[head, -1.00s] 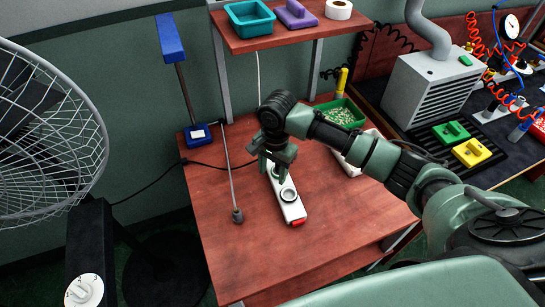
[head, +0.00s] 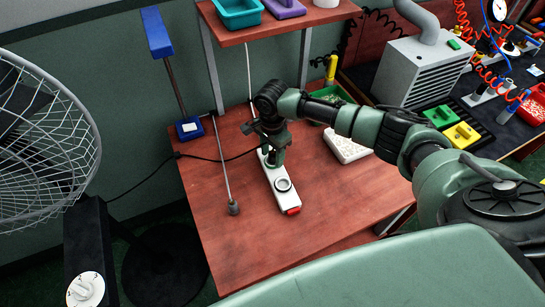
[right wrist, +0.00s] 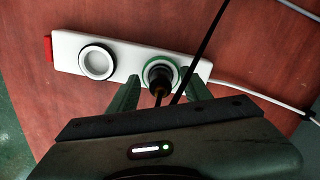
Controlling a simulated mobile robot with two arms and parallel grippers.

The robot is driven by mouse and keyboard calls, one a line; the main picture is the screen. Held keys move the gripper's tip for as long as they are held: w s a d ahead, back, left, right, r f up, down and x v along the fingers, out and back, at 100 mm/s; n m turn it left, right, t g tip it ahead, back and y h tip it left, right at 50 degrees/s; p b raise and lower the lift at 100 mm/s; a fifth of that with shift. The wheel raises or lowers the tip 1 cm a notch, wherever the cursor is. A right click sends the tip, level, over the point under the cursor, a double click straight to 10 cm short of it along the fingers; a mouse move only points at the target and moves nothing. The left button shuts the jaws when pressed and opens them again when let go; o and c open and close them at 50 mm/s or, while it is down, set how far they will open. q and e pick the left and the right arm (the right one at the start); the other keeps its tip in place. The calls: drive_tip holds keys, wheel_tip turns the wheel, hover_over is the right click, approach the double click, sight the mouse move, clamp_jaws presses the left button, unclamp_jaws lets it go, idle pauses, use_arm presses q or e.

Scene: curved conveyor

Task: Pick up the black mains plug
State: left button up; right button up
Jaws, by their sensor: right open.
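The black mains plug (right wrist: 160,76) sits in a green-ringed socket of a white power strip (right wrist: 130,62), with its dark cable running toward my right wrist. My right gripper (right wrist: 161,88) is open, one green finger on each side of the plug, with gaps showing between. In the head view the right gripper (head: 271,160) points down over the far part of the strip (head: 280,190) and hides most of the plug. My left gripper is not in view.
The strip has another, empty socket (right wrist: 97,62) and a red switch (head: 293,211) at its near end. The front of the wooden table (head: 240,250) is clear.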

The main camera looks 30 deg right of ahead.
drive_tip(key=shift+c, duration=0.3)
clamp_jaws()
drive_tip(key=shift+r, duration=0.1)
